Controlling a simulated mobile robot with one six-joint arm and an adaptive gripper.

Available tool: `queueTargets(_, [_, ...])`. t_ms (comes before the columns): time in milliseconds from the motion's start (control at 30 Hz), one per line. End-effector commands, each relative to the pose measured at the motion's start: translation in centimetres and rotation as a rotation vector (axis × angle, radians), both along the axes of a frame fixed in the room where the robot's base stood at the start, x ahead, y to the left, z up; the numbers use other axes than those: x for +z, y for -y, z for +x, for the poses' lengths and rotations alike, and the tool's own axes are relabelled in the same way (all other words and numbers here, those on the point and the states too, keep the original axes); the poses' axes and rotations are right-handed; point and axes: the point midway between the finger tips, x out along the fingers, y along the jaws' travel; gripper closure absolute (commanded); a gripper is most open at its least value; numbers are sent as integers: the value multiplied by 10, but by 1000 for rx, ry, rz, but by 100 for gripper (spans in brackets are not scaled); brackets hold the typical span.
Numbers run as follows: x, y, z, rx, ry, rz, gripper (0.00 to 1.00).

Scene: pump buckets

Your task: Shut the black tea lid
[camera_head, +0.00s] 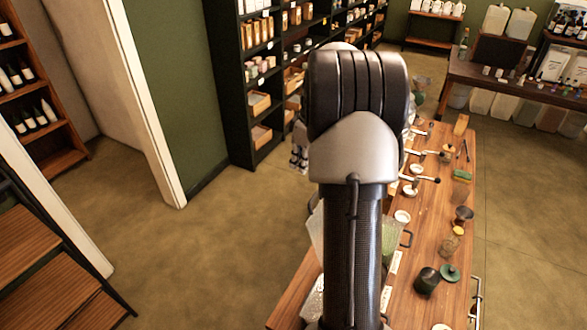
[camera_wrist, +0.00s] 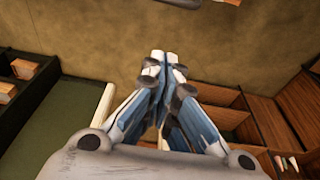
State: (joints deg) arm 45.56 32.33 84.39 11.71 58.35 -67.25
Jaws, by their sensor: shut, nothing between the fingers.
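In the wrist view my gripper (camera_wrist: 160,62) is shut, with its fingertips together and nothing between them, above bare floor. In the head view part of my gripper (camera_head: 299,158) shows left of my raised arm, away from the wooden table (camera_head: 480,170). I cannot make out for certain which thing is the black tea lid. A dark cup-like container (camera_head: 427,280) stands on the table, with a round green lid (camera_head: 450,272) beside it. My arm hides part of the table's left side.
Bowls, small jars and a sponge (camera_head: 462,176) lie along the table. Black shelves (camera_head: 232,90) stand behind, and wooden shelves (camera_head: 50,140) at the left. A second table (camera_head: 500,75) with clear bins (camera_head: 497,107) under it is at the back right.

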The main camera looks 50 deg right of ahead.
Motion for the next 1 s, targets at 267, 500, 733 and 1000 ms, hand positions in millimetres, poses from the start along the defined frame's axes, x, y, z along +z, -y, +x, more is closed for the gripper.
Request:
queueTargets(267, [-49,-4,8,1,-4,4,100])
queueTargets(500, [-98,-7,18,0,-4,3,100])
queueTargets(733, [-89,3,-13,-3,-1,-1,100])
queueTargets(1000, [-89,5,-20,0,-1,0,100])
